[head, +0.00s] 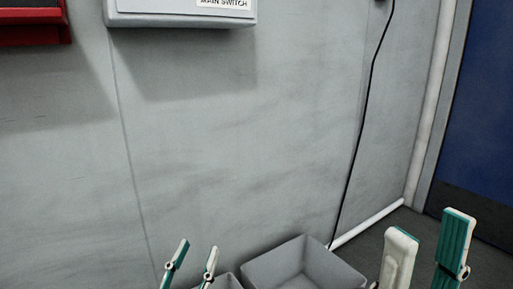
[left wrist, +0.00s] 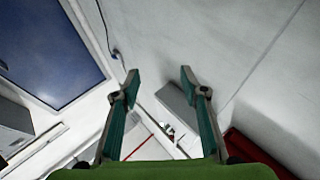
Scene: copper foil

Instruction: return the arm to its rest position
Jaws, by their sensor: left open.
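My left gripper (head: 198,246) shows at the bottom of the head view, left of centre, with its two teal-and-grey fingers apart and nothing between them. In the left wrist view the same gripper (left wrist: 160,75) is open and empty, its fingers spread in front of the grey wall. My right gripper (head: 430,223) is at the lower right of the head view, its two fingers well apart with no object seen between them. Both arms are hidden below the head view's edge.
Grey bins (head: 310,268) stand low by the wall (head: 230,150), between my grippers in the picture. A main switch box (head: 180,10) and a red box (head: 32,25) are on the wall above. A black cable (head: 360,120) hangs left of the blue door (head: 485,110).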

